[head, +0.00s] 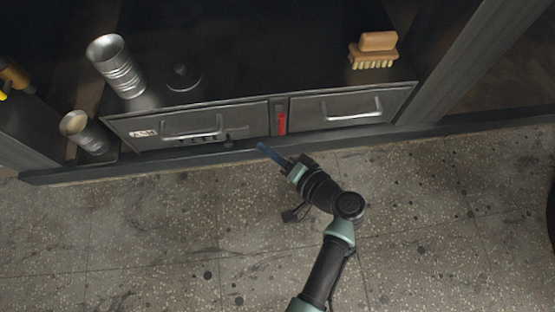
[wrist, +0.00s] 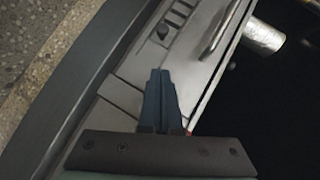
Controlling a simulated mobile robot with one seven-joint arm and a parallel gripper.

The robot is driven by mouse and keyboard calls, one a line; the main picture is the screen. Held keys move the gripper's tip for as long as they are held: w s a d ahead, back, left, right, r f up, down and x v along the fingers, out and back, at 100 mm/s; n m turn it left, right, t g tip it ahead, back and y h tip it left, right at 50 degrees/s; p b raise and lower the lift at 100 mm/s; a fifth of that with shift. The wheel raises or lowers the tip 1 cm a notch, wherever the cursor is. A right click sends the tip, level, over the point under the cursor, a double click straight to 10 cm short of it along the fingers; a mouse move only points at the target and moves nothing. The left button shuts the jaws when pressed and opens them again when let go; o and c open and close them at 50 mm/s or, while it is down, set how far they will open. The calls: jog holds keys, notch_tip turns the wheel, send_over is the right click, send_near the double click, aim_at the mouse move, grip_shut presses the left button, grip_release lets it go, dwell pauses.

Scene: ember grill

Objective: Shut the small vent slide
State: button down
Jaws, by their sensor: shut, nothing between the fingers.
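The small vent slide is low on the left drawer front, a row of several dark slots (head: 195,139) with a small dark knob at its right end. In the wrist view the slots (wrist: 177,14) show at the top, with the dark knob (wrist: 163,33) just below them. The slots look dark and open. My gripper (head: 263,148) is shut and empty, its blue fingers pointing at the drawer front, to the right of the knob. In the wrist view the closed fingertips (wrist: 160,72) lie below the knob, apart from it in the picture.
The left drawer has a bar handle (head: 191,128) above the slots. A red piece (head: 281,123) sits between it and the right drawer (head: 337,107). Metal cups (head: 117,66), a dark lid (head: 184,78) and a brush (head: 374,50) stand around. A dark ledge (head: 150,163) runs below; the floor is clear.

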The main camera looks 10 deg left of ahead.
aim_at(228, 143)
jog(key=a+f+b, duration=0.1)
jog(key=a, duration=0.1)
jog(key=w+a+f+b, duration=0.1)
jog(key=a+b, duration=0.1)
jog(key=a+f+b, duration=0.1)
jog(key=a, duration=0.1)
jog(key=shift+w+a+f, duration=0.1)
jog(key=shift+w+a, duration=0.2)
jog(key=shift+w, duration=0.1)
jog(key=shift+s+a+p, duration=0.2)
jog(key=shift+a, duration=0.3)
jog(key=shift+s+a+p, duration=0.15)
jog(key=shift+s+a, duration=0.05)
jog(key=shift+a, duration=0.3)
